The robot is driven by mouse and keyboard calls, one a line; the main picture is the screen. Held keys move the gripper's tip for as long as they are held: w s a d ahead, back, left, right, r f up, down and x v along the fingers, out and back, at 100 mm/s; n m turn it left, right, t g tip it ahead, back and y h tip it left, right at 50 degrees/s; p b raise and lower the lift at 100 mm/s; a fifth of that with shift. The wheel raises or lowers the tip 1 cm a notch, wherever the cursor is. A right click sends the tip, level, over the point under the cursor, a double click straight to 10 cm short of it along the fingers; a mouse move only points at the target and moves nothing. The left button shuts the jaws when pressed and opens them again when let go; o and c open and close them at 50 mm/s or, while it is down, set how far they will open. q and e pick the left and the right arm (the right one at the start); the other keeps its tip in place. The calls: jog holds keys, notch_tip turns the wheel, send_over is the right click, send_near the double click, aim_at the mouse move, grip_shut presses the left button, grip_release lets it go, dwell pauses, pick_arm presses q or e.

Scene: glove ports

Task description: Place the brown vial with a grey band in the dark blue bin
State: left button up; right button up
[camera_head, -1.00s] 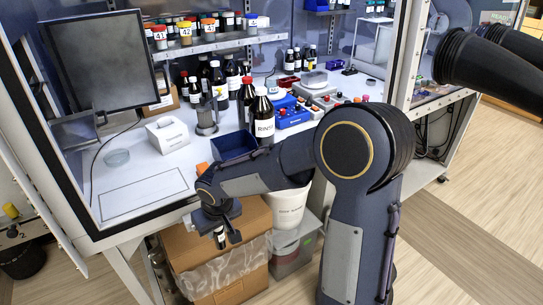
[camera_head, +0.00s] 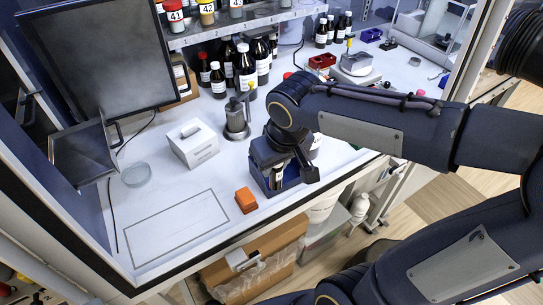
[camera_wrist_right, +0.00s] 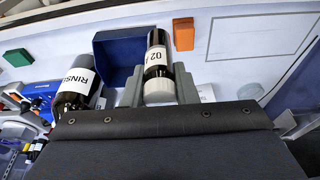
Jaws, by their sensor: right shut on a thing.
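The brown vial (camera_wrist_right: 156,52) has a white label and a pale cap in the right wrist view. Its grey band is hard to make out. My right gripper (camera_wrist_right: 160,88) is shut on it, one finger on each side near the cap. The dark blue bin (camera_wrist_right: 112,38) lies just beyond and beside the vial. In the head view my right gripper (camera_head: 291,168) is over the dark blue bin (camera_head: 264,187), with the vial (camera_head: 278,176) at its opening; whether it touches the bin is unclear. My left gripper is not in view.
An orange block (camera_head: 246,200) stands left of the bin. A white box (camera_head: 194,143), a grey stand (camera_head: 236,121) and several brown bottles (camera_head: 245,65) are behind. The RINSE bottle (camera_wrist_right: 76,84) stands close beside the bin. The outlined bench area (camera_head: 178,228) is clear.

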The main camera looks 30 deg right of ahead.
jog(key=w+d+f+b, duration=0.2)
jog(key=w+f, duration=0.1)
jog(key=f, duration=0.1)
jog(key=w+d+f+b, duration=0.2)
jog(key=w+f, duration=0.2)
jog(key=w+d+f+b, duration=0.3)
jog(key=w+f, duration=0.1)
jog(key=f, duration=0.1)
jog(key=shift+w, duration=0.1)
jog(key=shift+r, duration=0.15)
jog(key=o, duration=0.9)
jog(key=shift+o, duration=0.2)
